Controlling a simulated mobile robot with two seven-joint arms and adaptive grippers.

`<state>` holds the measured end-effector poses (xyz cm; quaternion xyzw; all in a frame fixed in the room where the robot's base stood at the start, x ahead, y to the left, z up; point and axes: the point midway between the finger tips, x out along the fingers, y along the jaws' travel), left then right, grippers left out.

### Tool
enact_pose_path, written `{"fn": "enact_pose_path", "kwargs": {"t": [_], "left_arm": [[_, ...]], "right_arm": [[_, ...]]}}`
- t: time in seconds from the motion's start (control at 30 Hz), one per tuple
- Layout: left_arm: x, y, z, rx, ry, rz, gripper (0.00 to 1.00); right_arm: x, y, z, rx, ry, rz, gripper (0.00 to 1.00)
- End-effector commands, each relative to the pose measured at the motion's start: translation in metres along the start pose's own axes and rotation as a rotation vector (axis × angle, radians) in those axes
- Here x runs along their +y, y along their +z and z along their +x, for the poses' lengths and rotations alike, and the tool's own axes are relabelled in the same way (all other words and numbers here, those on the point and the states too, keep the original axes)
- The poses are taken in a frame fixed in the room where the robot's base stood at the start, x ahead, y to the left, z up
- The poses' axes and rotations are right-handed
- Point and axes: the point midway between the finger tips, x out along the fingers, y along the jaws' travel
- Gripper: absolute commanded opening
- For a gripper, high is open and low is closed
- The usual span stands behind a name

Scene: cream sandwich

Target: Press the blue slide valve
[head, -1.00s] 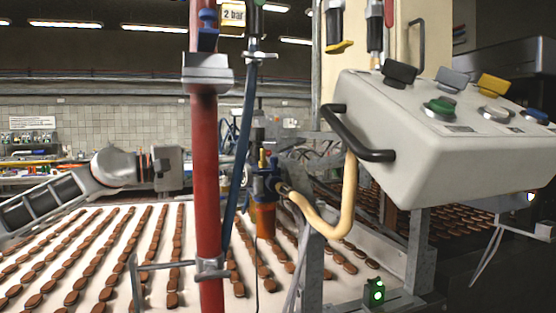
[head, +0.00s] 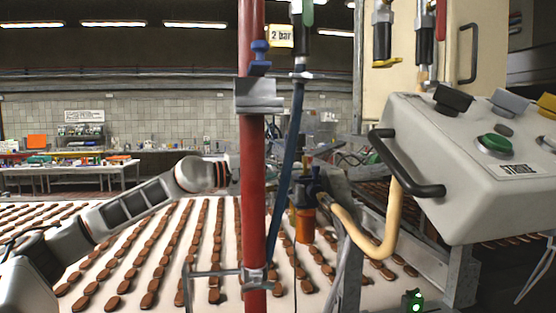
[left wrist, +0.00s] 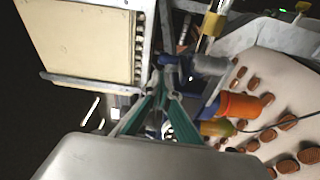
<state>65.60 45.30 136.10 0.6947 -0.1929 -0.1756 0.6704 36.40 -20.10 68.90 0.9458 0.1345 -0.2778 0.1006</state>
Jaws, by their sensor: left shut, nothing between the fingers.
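A small blue part (head: 260,57) sits on the upright red pipe, above a grey clamp, in the head view. A second blue fitting (head: 310,185) sits above an orange bowl further back; I cannot tell for sure which is the slide valve. My left arm reaches in from the left, and its gripper is mostly hidden behind the red pipe. In the left wrist view the left gripper (left wrist: 160,88) has its green fingers drawn together, with nothing held. A blue part with a grey cylinder (left wrist: 182,68) shows just beyond the fingertips; contact cannot be told. My right gripper is out of view.
The red pipe (head: 252,190) stands in front of the left arm's end. A grey control box (head: 465,185) with a black handle is at right, beside a cream hose (head: 365,245). The orange bowl (head: 305,222) hangs over a belt with rows of brown biscuits (head: 150,285).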

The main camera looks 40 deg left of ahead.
Motion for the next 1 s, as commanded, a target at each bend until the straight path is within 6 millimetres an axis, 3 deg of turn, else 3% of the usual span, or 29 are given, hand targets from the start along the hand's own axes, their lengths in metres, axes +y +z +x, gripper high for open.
{"fn": "enact_pose_path", "kwargs": {"t": [0.13,0.33,1.0], "left_arm": [[0.004,0.0,0.022,-0.001,0.002,0.0,0.0],[0.001,0.0,0.038,0.0,0.0,0.0,0.0],[-0.001,-0.004,0.04,0.001,0.001,0.002,0.0]], "right_arm": [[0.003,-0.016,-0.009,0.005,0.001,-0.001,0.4],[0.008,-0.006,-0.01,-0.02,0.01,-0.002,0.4],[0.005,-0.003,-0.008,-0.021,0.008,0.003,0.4]]}}
